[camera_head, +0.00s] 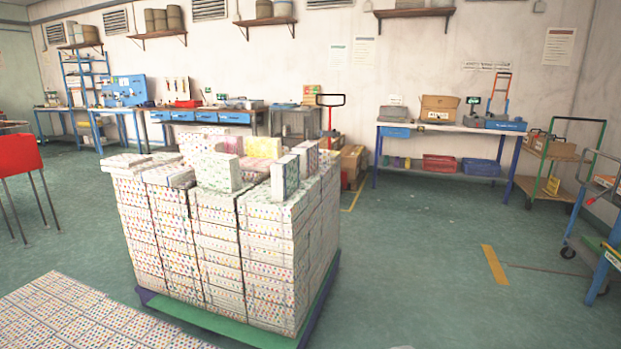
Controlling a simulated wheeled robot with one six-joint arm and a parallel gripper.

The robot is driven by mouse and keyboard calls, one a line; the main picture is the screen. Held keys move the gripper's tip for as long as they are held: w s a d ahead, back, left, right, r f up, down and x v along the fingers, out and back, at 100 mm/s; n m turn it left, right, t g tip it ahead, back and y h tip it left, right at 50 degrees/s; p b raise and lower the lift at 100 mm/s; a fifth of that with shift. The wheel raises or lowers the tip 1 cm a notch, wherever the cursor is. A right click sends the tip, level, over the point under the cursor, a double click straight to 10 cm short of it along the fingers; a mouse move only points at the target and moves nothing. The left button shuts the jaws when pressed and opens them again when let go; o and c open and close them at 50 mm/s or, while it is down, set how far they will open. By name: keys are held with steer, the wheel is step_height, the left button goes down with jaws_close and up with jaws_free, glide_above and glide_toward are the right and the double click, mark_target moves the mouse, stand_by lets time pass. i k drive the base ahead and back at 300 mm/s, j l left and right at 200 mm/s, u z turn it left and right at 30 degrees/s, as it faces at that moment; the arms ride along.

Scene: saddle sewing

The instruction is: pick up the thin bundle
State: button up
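A tall stack of white printed bundles (220,255) with coloured specks stands on a green pallet with blue edges (222,327), left of the middle. On top, several bundles stand upright or lie loose: a white one (215,172), a pale green one (285,178), a yellowish one (263,147) behind. A flat bundle (127,161) lies at the top left corner. I cannot tell which of these is the thin bundle. My gripper does not show in this view.
More speckled bundles (75,315) lie low at the bottom left. A red-topped stand (18,155) is at the left. Workbenches (450,129) line the back wall. Trolleys (590,190) stand at the right. The green floor (420,255) right of the pallet is clear.

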mark_target(285, 173)
steer(key=i+j, duration=0.1)
steer(key=i, duration=0.5)
steer(key=i+j+z, duration=0.1)
steer(key=i, duration=0.5)
steer(key=i+j, duration=0.15)
steer(key=i, duration=0.4)
steer(key=i+j+z, duration=0.1)
steer(key=i, duration=0.5)
steer(key=j, duration=0.1)
